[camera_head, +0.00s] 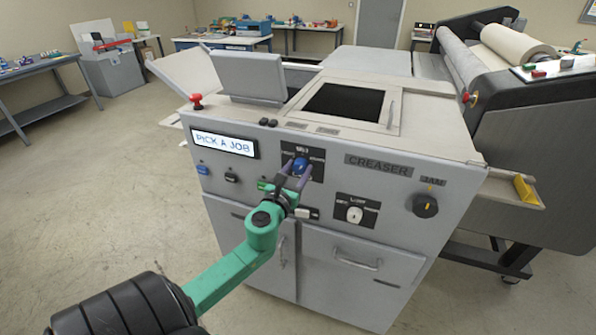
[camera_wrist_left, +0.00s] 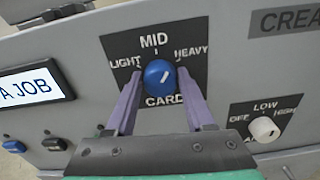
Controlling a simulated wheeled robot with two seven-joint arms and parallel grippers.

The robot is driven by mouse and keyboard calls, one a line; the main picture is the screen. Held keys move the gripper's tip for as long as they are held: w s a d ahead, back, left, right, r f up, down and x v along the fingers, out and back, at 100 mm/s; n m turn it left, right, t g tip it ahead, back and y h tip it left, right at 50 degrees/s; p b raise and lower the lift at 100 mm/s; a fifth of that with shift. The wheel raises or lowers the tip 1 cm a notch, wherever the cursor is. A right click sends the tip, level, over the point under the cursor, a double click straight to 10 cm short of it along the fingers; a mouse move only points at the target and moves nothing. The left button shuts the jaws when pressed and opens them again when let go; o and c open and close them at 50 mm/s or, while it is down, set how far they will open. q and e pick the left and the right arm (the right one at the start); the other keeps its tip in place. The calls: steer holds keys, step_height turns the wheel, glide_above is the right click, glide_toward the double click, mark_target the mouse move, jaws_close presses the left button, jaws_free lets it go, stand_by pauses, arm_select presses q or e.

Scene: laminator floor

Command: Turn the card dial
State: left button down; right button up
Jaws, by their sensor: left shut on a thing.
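The card dial is a round blue knob (camera_head: 299,165) on a black plate on the front of the grey creaser machine (camera_head: 400,160). In the left wrist view the blue knob (camera_wrist_left: 160,76) has a white pointer line tilted up to the right, between MID and HEAVY. The plate (camera_wrist_left: 150,50) reads LIGHT, MID, HEAVY and CARD. My left gripper (camera_head: 293,176) reaches the knob from below. In the left wrist view its two purple fingers (camera_wrist_left: 159,88) stand on either side of the knob, shut on it. My right gripper is not in view.
A lit screen reading PICK A JOB (camera_head: 224,143) and small buttons are at left. A red knob (camera_head: 196,101) stands on the top left edge. Open floor lies left.

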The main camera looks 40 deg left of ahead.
arm_select(q)
steer(key=n, duration=0.5)
steer(key=shift+a+n+b, duration=0.1)
steer(key=shift+n+b, duration=0.2)
steer(key=n, duration=0.4)
steer(key=shift+n, duration=0.3)
steer(key=n, duration=0.4)
steer(key=shift+s+a+f, duration=0.1)
steer(key=n, duration=0.4)
steer(key=shift+f, duration=0.1)
steer(key=shift+n, duration=0.4)
steer(key=shift+c, duration=1.4)
jaws_free()
